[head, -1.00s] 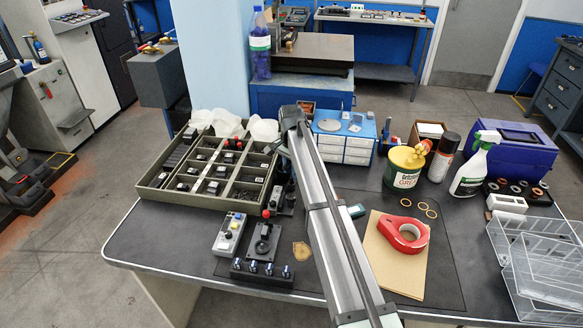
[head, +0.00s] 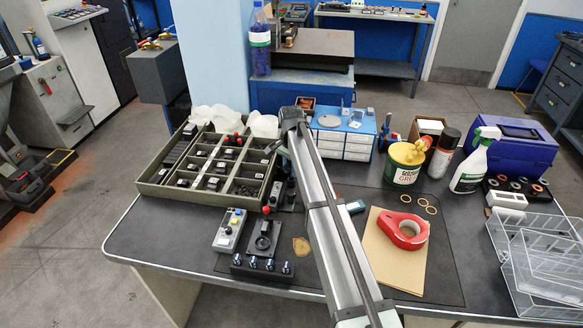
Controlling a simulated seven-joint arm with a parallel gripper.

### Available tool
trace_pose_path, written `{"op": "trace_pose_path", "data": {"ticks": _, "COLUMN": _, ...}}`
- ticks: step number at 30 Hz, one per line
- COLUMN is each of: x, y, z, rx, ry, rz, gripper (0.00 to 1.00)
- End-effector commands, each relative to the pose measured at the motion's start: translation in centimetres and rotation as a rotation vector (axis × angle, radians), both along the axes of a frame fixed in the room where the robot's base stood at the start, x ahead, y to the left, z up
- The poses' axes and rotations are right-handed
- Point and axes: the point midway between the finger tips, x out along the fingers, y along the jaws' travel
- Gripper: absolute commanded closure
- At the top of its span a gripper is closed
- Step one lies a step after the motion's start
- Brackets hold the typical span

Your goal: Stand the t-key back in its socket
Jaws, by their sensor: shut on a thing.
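My arm (head: 325,215) runs from the bottom edge up to a bend in front of the sorting tray. My gripper and its fingertips are hidden behind this arm, so what they hold cannot be seen. I cannot make out the t-key in the head view. A black plate with a round raised fitting (head: 263,238) lies on the bench left of the arm; I cannot tell whether it is the key's socket. A red ball knob (head: 267,209) stands just behind it.
A grey control box (head: 230,231) and a strip of several knobs (head: 262,267) lie near the plate. The compartment tray (head: 158,194) is behind. Right of the arm are a red tape dispenser (head: 402,232), a grease tub (head: 404,166) and wire baskets (head: 540,262).

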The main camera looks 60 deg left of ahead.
Motion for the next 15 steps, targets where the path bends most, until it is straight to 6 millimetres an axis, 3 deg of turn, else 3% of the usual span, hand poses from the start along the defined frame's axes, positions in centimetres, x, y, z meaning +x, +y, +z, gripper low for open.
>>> {"op": "trace_pose_path", "data": {"ticks": 6, "x": 0.0, "y": 0.01, "z": 0.01, "rx": 0.0, "ry": 0.0, "rz": 0.0, "gripper": 1.0}}
{"op": "trace_pose_path", "data": {"ticks": 7, "x": 0.01, "y": 0.0, "z": 0.02, "rx": 0.0, "ry": 0.0, "rz": 0.0, "gripper": 0.72}}
{"op": "trace_pose_path", "data": {"ticks": 15, "x": 0.0, "y": 0.01, "z": 0.02, "rx": 0.0, "ry": 0.0, "rz": 0.0, "gripper": 0.46}}
